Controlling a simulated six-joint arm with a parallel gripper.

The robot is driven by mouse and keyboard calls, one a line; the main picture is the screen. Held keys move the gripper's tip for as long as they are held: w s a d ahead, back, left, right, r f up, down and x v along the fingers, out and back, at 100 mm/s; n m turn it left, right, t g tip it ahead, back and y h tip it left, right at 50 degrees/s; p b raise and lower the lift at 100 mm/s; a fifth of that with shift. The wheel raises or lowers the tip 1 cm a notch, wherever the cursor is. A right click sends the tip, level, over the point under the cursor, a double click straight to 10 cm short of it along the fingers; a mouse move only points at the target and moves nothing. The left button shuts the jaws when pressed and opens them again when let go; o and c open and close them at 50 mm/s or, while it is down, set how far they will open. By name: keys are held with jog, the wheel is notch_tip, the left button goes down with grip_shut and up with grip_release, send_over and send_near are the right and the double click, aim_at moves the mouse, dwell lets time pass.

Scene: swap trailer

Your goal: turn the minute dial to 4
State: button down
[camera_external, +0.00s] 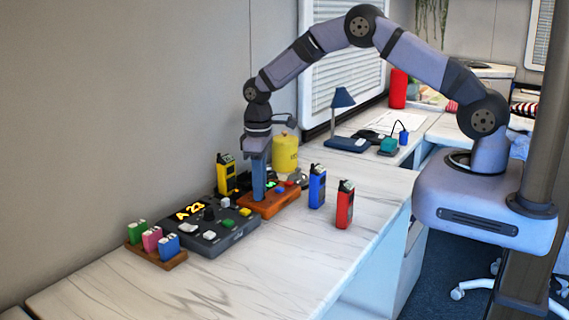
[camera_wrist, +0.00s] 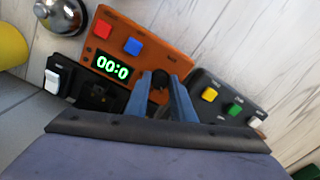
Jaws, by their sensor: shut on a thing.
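The orange timer box (camera_external: 283,205) stands on the white marble-look counter, and it also shows in the wrist view (camera_wrist: 165,45). Its lit green display (camera_wrist: 112,66) reads 00:0, with any further digit not visible. Red (camera_wrist: 103,28) and blue (camera_wrist: 133,46) buttons sit on its top. My gripper (camera_external: 258,196) points straight down over the near-left part of the box. In the wrist view its blue fingers (camera_wrist: 163,85) are shut on a dark dial (camera_wrist: 160,80) at the box's edge. The dial's markings are hidden.
A dark control box (camera_external: 225,230) with an orange A 21 display stands left of the timer. Blue (camera_external: 317,187), red (camera_external: 345,205) and yellow (camera_external: 227,175) radios stand around. A silver bell (camera_wrist: 62,14) and yellow canister (camera_external: 285,153) are behind.

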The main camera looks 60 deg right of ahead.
jog(key=shift+r+m, duration=0.1)
jog(key=shift+m, duration=1.1)
jog(key=shift+w, duration=0.1)
jog(key=c, duration=1.5)
grip_release()
jog(key=shift+r+b, duration=0.9)
jog(key=shift+r, duration=2.75)
